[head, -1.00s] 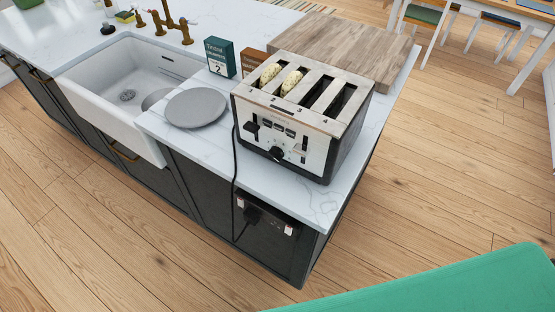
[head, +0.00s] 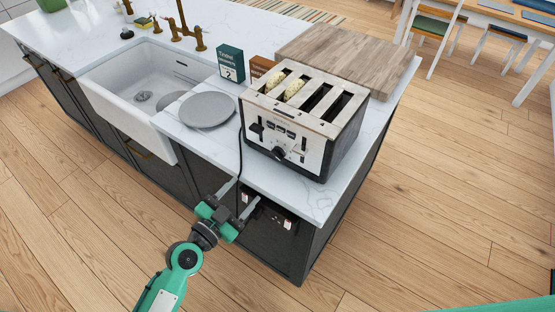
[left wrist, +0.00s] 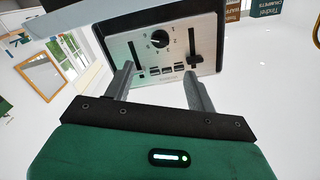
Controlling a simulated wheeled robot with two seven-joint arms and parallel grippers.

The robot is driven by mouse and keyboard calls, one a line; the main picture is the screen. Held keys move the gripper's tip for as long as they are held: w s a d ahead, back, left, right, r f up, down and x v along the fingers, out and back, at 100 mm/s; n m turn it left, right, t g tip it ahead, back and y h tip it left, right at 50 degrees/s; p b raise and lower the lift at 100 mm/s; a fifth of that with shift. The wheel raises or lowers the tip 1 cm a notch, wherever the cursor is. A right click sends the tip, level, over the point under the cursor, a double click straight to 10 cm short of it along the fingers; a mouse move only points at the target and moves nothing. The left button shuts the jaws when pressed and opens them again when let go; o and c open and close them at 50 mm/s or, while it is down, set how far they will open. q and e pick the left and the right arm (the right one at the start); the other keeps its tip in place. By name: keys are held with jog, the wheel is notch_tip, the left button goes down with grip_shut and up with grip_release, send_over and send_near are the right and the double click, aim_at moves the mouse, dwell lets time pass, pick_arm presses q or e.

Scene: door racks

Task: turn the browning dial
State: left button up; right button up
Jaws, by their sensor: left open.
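The toaster (head: 344,142) stands on the white counter near its front corner, with a steel front and several slots. Its round black browning dial (head: 278,153) is low on the front face. In the left wrist view the dial (left wrist: 160,39) shows upside down with numbers around it, just above and beyond the fingers. My left gripper (head: 243,193) is open and empty, in front of the counter edge, below and left of the dial. Its fingers (left wrist: 160,74) point towards the toaster front and are apart from the dial. My right gripper is not seen.
Two pale slices (head: 284,83) sit in the toaster's left slots. A grey plate (head: 207,109), a teal box (head: 230,63), an orange-brown box (head: 261,66) and a wooden board (head: 338,52) are near it. A black cord (head: 240,150) hangs over the counter edge.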

aim_at(275, 156)
pick_arm(q)
jog(key=p+x, duration=0.4)
jog(key=x, duration=0.8)
jog(key=shift+w+d+r, duration=0.1)
jog(key=shift+w+r, duration=0.05)
jog(key=shift+w, duration=0.05)
jog(key=shift+w+d, duration=0.4)
jog(key=shift+w, duration=0.15)
jog(key=c, duration=1)
